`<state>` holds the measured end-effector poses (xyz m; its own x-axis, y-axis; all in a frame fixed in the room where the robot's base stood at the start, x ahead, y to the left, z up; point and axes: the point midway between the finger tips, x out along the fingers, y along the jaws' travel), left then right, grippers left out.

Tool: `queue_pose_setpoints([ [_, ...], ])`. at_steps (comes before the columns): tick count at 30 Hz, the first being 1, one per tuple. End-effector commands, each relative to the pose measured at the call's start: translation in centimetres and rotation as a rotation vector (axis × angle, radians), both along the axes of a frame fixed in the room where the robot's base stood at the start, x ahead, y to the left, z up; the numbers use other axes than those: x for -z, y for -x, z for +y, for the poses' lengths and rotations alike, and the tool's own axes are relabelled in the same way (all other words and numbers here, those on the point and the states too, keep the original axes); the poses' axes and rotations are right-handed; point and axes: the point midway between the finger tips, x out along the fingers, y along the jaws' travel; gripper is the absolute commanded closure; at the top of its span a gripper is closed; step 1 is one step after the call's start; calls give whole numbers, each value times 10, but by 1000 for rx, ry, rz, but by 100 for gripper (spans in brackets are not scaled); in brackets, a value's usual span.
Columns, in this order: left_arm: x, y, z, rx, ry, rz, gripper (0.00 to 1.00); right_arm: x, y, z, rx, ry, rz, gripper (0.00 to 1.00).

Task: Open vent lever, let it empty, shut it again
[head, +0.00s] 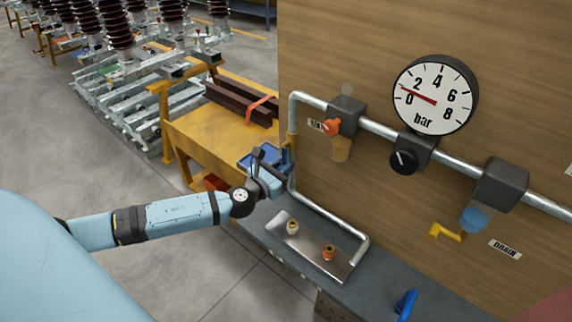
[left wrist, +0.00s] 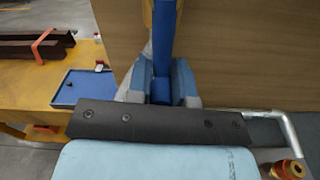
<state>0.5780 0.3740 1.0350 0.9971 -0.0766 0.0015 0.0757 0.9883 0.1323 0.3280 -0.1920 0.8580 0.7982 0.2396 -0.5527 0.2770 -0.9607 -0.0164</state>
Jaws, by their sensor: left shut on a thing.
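My left gripper (head: 283,166) is shut on a blue lever at the left vertical pipe; the lever (left wrist: 163,40) stands upright between the blue fingers in the left wrist view. A brass-coloured fitting (head: 292,145) shows on that pipe just above. The gripper hides much of the lever and its joint with the pipe. No vent label is readable here. The round gauge (head: 435,94) has its red needle between 0 and 2 bar. My right gripper is not in view.
The wooden panel carries an orange-handled valve (head: 331,127), a black knob (head: 404,160) and a yellow lever (head: 444,232) near a DRAIN label (head: 505,249). A metal tray (head: 310,262) with two small fittings lies on the bench. Another blue handle (head: 405,304) stands at front right.

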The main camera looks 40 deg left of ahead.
Motion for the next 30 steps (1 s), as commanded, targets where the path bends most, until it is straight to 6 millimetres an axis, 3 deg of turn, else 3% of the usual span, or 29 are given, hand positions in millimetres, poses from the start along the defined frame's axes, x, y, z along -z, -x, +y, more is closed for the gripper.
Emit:
queue_pose_setpoints([
  [21, -2, -1, 3, 3, -80, -10, 100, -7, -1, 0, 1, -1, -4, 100],
  [22, -1, -1, 3, 3, -80, -10, 76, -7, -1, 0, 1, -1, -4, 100],
  [24, -1, -1, 4, 3, -80, -9, 60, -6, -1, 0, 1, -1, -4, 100],
  [25, -1, 0, 4, 3, -79, -9, 56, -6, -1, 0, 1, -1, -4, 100],
  [30, 0, 0, 4, 2, -78, -7, 56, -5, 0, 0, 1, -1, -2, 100],
])
